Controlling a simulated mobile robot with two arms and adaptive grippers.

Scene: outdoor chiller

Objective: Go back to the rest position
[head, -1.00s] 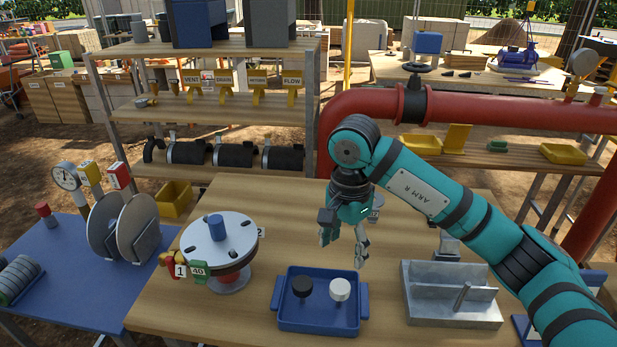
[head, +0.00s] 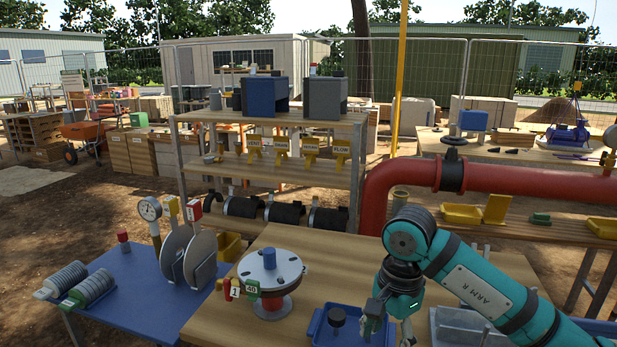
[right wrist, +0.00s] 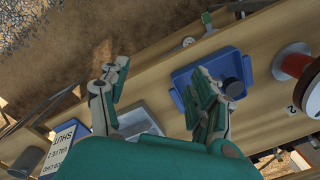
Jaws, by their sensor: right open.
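My right gripper (head: 390,330) hangs over the right part of the blue tray (head: 314,327) on the wooden table. Its fingers are apart with nothing between them. In the right wrist view the open fingers (right wrist: 163,85) show in front of the table, and the right one covers part of the tray (right wrist: 183,76). A black knob-like piece (head: 337,316) stands in the tray and also shows in the right wrist view (right wrist: 233,88). My left gripper is not in view.
Left of the tray is a round flange assembly (head: 288,267) with tags. A red pipe (head: 520,181) and a shelf rack (head: 290,173) stand behind. A blue table (head: 130,310) is at left.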

